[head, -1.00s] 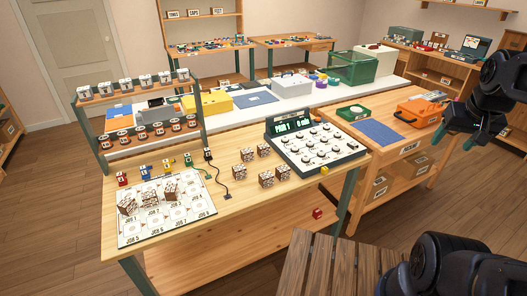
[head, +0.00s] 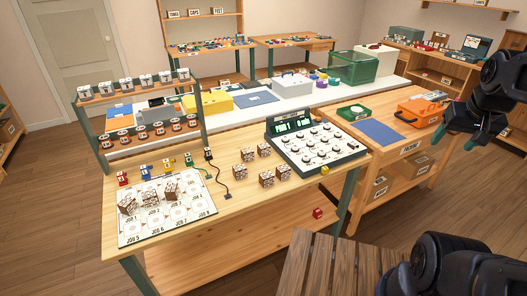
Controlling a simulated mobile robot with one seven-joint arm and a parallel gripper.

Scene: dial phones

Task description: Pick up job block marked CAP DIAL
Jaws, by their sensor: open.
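Several brown-and-white patterned blocks stand on the near wooden bench, and their lettering is too small to read, so I cannot tell which is marked CAP DIAL. Three of them, a left block (head: 127,206), a middle block (head: 150,198) and a right block (head: 171,190), sit on the white job mat (head: 165,234). A loose group, including a front block (head: 266,179) and a back block (head: 247,155), stands on bare wood left of the dial panel. My gripper (head: 474,137) is at the right edge, open and empty, well away from the blocks.
A two-tier rack (head: 139,108) stands behind. A slatted wooden top (head: 320,268) is at the bottom.

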